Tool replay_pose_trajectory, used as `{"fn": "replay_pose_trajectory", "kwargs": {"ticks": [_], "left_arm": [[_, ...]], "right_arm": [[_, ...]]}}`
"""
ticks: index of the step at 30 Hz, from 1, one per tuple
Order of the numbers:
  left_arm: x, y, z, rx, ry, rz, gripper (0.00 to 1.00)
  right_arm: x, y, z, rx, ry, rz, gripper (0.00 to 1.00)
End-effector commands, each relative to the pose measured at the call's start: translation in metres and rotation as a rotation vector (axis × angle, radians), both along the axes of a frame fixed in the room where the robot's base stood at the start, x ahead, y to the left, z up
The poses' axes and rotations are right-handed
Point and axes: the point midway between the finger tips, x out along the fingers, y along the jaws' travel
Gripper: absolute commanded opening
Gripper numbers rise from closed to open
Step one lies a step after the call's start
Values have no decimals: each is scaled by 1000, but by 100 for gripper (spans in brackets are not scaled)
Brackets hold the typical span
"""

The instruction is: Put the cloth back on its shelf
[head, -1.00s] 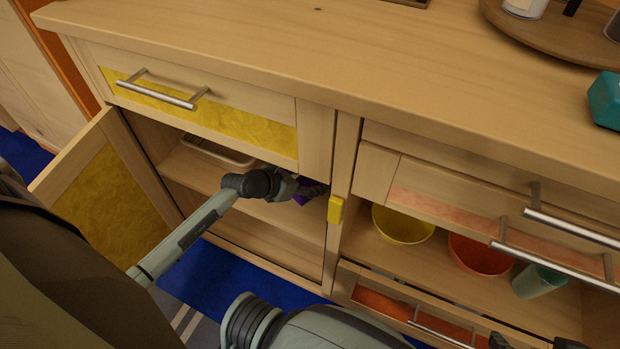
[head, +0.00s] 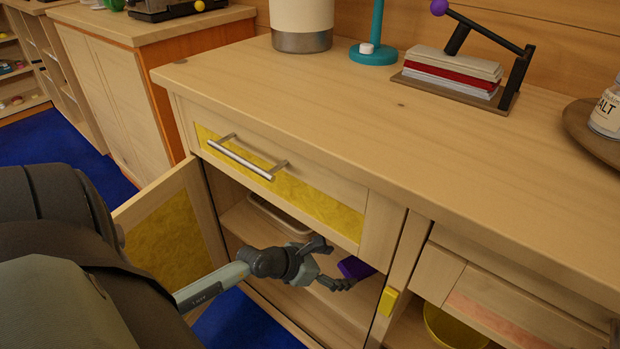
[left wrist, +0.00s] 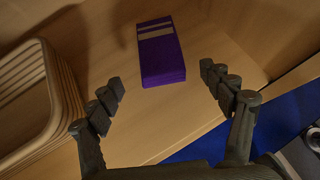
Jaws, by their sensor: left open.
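The cloth is a folded purple block (head: 355,267) with pale stripes. It lies on the shelf inside the open cupboard under the yellow drawer. In the left wrist view the cloth (left wrist: 161,60) rests flat on the wooden shelf board (left wrist: 215,45), its near edge facing me. My left gripper (head: 338,264) is at the cupboard's mouth, just left of the cloth in the head view. Its fingers are spread wide in the left wrist view (left wrist: 161,77), one on each side of the cloth's near end, with visible gaps. It holds nothing. My right gripper is out of view.
A pale ribbed tray (left wrist: 30,95) stands left of the cloth on the same shelf; it also shows in the head view (head: 278,213). The open cupboard door (head: 170,235) is at the left. A yellow drawer (head: 285,190) hangs above.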

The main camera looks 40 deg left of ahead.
Motion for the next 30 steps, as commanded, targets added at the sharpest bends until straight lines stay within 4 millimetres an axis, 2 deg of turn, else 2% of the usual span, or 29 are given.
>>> {"fn": "replay_pose_trajectory", "kwargs": {"ticks": [1,6,12,30], "left_arm": [[-14,5,-1,3,4,-1,80],[-47,17,-1,2,2,-1,80],[-68,25,0,3,-1,-1,80],[-72,26,1,-3,-3,3,80]], "right_arm": [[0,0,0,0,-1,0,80],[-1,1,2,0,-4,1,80],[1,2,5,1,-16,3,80],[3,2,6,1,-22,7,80]]}}
